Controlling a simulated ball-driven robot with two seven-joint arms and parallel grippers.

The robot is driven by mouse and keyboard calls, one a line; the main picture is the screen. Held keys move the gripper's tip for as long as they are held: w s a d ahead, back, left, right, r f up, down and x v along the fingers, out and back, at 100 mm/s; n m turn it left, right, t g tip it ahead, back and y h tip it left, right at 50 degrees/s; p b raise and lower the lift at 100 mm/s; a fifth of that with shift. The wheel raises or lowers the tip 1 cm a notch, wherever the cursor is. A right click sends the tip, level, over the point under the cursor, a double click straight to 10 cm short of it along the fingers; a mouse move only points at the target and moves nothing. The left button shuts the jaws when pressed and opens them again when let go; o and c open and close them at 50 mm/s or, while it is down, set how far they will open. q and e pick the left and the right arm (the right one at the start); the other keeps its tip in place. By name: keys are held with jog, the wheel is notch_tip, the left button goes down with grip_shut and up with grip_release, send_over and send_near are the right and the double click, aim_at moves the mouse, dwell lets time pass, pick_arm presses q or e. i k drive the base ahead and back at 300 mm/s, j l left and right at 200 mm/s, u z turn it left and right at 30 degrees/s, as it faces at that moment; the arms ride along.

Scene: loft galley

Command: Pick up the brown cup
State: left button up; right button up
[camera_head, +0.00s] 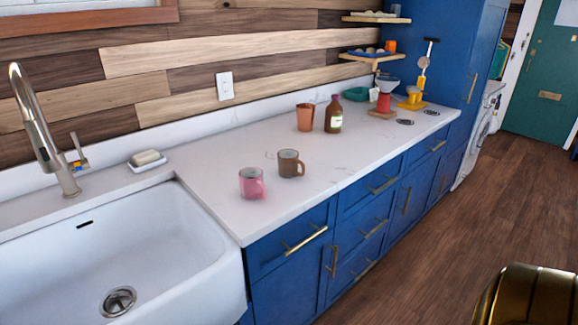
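A brown mug with a handle (289,164) stands upright on the white countertop (225,200), near the middle of the view. Its handle points to the right. A pink mug (251,183) stands just in front of it and to its left, close to the sink. A reddish-brown, handleless tapered cup (305,118) stands farther back, left of a brown bottle with a pale label (334,114). Neither of my grippers is in view.
A white sink (170,240) with a tall faucet (42,130) is at left, with a soap dish (148,162) behind it. Coffee gear, including a yellow stand (412,104), is at the counter's far end. Counter is clear right of the brown mug. A wooden floor (480,210) lies at right.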

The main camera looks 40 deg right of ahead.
aim_at(288, 160)
jog(key=z, duration=1.3)
